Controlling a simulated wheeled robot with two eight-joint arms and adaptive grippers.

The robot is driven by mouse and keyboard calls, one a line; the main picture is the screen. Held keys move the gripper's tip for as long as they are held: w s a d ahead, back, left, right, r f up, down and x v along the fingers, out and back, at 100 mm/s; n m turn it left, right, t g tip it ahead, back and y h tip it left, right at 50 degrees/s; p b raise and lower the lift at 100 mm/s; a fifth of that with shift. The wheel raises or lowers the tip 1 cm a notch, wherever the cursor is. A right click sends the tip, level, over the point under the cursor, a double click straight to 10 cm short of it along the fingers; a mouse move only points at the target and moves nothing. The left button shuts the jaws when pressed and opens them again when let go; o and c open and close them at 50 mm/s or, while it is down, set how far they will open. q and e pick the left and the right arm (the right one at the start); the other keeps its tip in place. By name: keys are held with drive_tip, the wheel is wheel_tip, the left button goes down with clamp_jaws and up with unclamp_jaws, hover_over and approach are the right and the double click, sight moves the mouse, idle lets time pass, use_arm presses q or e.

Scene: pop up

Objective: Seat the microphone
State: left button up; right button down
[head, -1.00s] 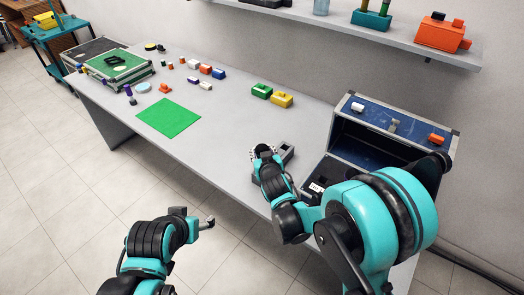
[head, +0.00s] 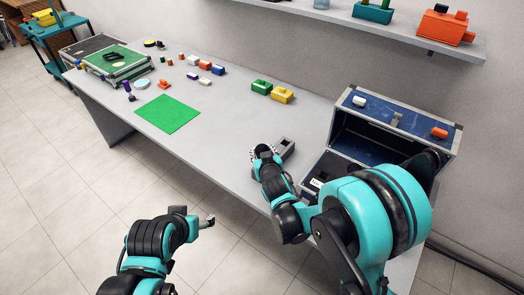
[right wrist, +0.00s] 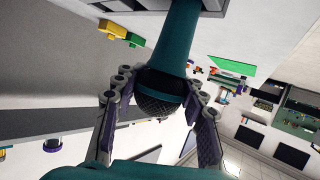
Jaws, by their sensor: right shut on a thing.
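The microphone (right wrist: 172,45) has a teal handle and a dark mesh head (right wrist: 160,92). My right gripper (right wrist: 160,100) is shut on it, with the mesh head between the fingers. The handle points away from the gripper, toward a grey block (right wrist: 212,5) at the top of the right wrist view. In the head view, the grey block (head: 286,148) lies on the table beside my right gripper (head: 263,152). The gripper hides the microphone there, and I cannot tell whether the handle's end is inside the block. My left gripper (head: 196,220) is off the table's front edge, apart from everything; its opening is unclear.
A blue-lined case (head: 396,121) stands open at the right. Green (head: 261,88) and yellow (head: 282,95) blocks lie behind the grey block. A green mat (head: 168,114) and several small items lie farther left. The table (head: 205,130) between is bare. A shelf (head: 340,18) overhangs the back.

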drive_tip(key=c, duration=0.8)
unclamp_jaws()
drive_tip(key=v, duration=1.2)
drive_tip(key=s+d+r+m+g+h, duration=0.1)
drive_tip(key=s+d+g, duration=0.15)
drive_tip(key=d, duration=0.35)
drive_tip(key=s+d+m+g+h, duration=0.1)
drive_tip(key=s+d+h, duration=0.1)
drive_tip(key=s+d, duration=0.25)
drive_tip(key=s+d+g, duration=0.1)
drive_tip(key=s, duration=0.2)
drive_tip(key=s+d, duration=0.2)
drive_tip(key=s, duration=0.2)
drive_tip(key=s+d+m+g, duration=0.1)
drive_tip(key=s+d, duration=0.1)
drive_tip(key=s, duration=0.1)
drive_tip(key=shift+s+d+f+g+y, duration=0.2)
drive_tip(key=shift+s+f+g+y, duration=0.1)
drive_tip(key=shift+s+f+g, duration=0.1)
